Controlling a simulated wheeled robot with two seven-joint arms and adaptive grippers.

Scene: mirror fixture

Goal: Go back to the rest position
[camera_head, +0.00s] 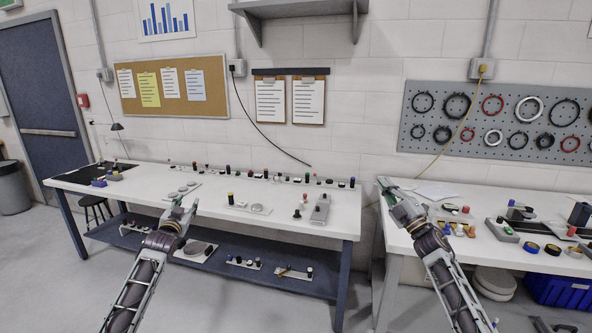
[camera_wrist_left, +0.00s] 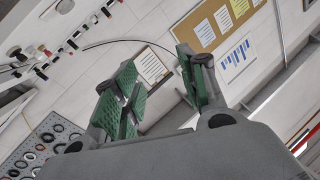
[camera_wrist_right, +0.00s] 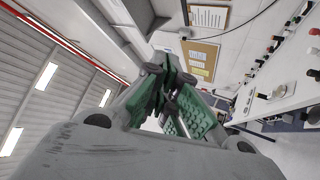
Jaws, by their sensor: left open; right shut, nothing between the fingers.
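My left gripper (camera_head: 183,207) is raised in front of the left workbench in the head view, its fingers pointing up. In the left wrist view its green-padded fingers (camera_wrist_left: 160,88) stand apart with nothing between them. My right gripper (camera_head: 386,187) is raised in front of the gap between the two benches and the right bench's left end. In the right wrist view its green-padded fingers (camera_wrist_right: 168,95) are together, with nothing held. Both arms reach up from the bottom of the head view.
The left white workbench (camera_head: 255,222) holds several small knobs and plates, with a dark lower shelf (camera_head: 225,262). The right workbench (camera_head: 470,228) carries more parts. A blue crate (camera_head: 560,291) sits under it. A stool (camera_head: 92,205) stands at the left.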

